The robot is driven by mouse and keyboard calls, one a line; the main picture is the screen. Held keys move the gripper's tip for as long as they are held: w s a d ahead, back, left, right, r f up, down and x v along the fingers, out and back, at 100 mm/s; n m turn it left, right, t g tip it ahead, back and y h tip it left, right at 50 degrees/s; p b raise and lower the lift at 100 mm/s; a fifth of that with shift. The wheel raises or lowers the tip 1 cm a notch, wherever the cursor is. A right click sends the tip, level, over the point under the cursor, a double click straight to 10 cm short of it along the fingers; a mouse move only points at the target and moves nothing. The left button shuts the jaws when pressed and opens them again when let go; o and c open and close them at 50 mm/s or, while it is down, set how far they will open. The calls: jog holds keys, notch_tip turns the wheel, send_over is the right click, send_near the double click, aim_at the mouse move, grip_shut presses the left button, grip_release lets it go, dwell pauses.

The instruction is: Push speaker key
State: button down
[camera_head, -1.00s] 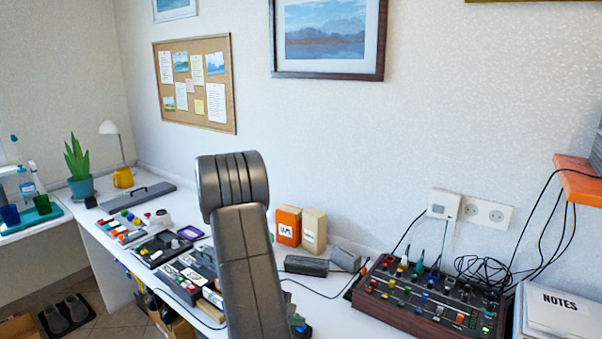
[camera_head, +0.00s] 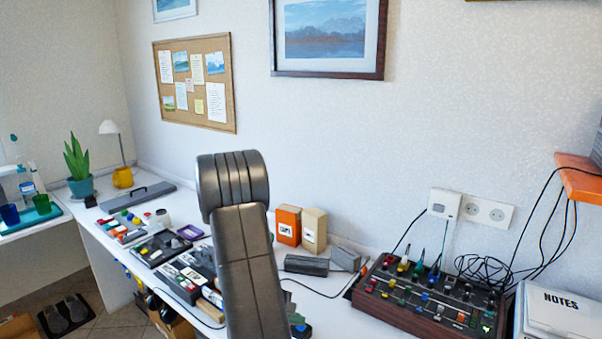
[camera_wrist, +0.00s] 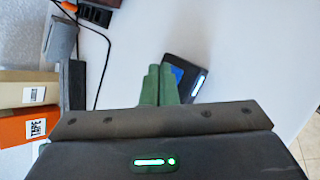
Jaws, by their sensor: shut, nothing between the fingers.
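My gripper (camera_wrist: 160,70) shows in the wrist view as two green fingers, shut together with nothing between them. Just to the right of the fingertips lies a small dark device (camera_wrist: 197,71) with a blue patch and a bright white strip along its right side. The fingers cover part of its left side, and I cannot tell whether they touch it. I cannot make out a marked speaker key on it. In the head view my arm hides most of the gripper and the device; only a bit of green and dark shows at the arm's lower right.
An orange box (camera_head: 288,226) and a beige box (camera_head: 314,231) stand against the wall, with grey blocks (camera_head: 306,265) in front. A mixer panel (camera_head: 425,303) with coloured knobs is at the right. Black cables (camera_head: 322,294) cross the white desk (camera_head: 345,317). Several small devices (camera_head: 180,278) crowd the left.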

jog(key=shift+r, duration=0.5)
jog(key=shift+r, duration=0.1)
notch_tip(320, 180, up, 6)
jog(key=p, duration=0.4)
